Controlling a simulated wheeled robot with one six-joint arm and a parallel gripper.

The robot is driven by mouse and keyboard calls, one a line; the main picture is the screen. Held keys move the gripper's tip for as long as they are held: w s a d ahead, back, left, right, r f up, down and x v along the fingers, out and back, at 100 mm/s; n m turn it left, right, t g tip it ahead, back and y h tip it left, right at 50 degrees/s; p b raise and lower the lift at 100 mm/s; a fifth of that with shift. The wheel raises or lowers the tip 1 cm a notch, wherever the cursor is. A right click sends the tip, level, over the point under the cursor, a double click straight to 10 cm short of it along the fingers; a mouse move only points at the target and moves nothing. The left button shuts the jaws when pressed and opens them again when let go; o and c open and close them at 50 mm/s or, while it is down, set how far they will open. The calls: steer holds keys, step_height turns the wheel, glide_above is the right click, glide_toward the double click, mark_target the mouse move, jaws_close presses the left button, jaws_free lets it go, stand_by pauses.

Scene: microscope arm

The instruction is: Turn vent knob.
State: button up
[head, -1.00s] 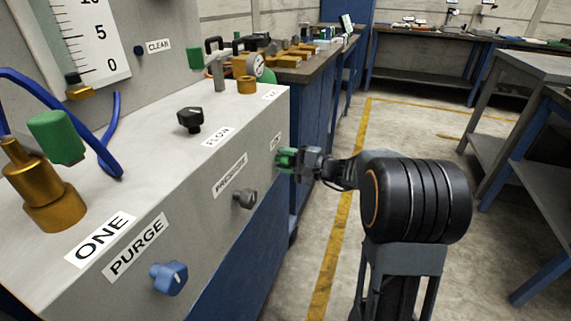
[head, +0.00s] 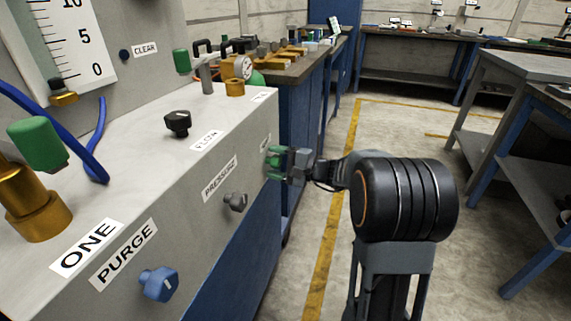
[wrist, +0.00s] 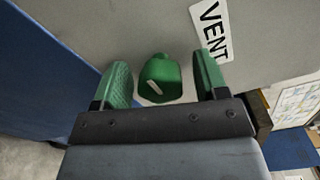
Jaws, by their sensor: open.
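The green vent knob (wrist: 160,78) sits on the grey panel face in the wrist view, beside the VENT label (wrist: 211,30). It has a small white mark on its front. My gripper (wrist: 162,82) is open, with one green finger on each side of the knob and a gap visible on both sides. In the head view, my gripper (head: 276,163) is at the far end of the panel front; there the knob cannot be told apart from the green fingers.
The panel front also bears a grey pressure knob (head: 236,202) and a blue purge knob (head: 159,284). A black flow knob (head: 178,123) stands on the top. A blue cabinet (head: 305,130) lies beyond the panel. The floor to the right is open up to grey tables (head: 528,68).

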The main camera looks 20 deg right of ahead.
steer(key=p+v, duration=0.3)
steer(key=v, duration=1)
steer(key=shift+s+d, duration=0.25)
steer(key=shift+p, duration=0.3)
steer(key=s+a+r+n+g+h+p, duration=0.3)
steer(key=s+a+r+g+p, duration=0.3)
steer(key=p, duration=0.3)
steer(key=s+a+r+n+g+h+p, duration=0.25)
steer(key=a+r+p, duration=0.35)
steer(key=r+p, duration=0.3)
steer(key=s+r+n+h+p, duration=0.2)
steer(key=s+r+h+p, duration=0.1)
steer(key=r+p, duration=0.5)
steer(key=s+d+r+n+t+h+p, duration=0.1)
steer(key=s+r+n+h+p, duration=0.2)
steer(key=r+h+p, duration=0.3)
steer(key=p+v, duration=0.2)
steer(key=p, duration=0.1)
steer(key=shift+s+r, duration=0.15)
steer(key=shift+r, duration=0.15)
steer(key=shift+d+f+t, duration=0.1)
steer(key=shift+d+t, duration=0.1)
steer(key=shift+t, duration=0.05)
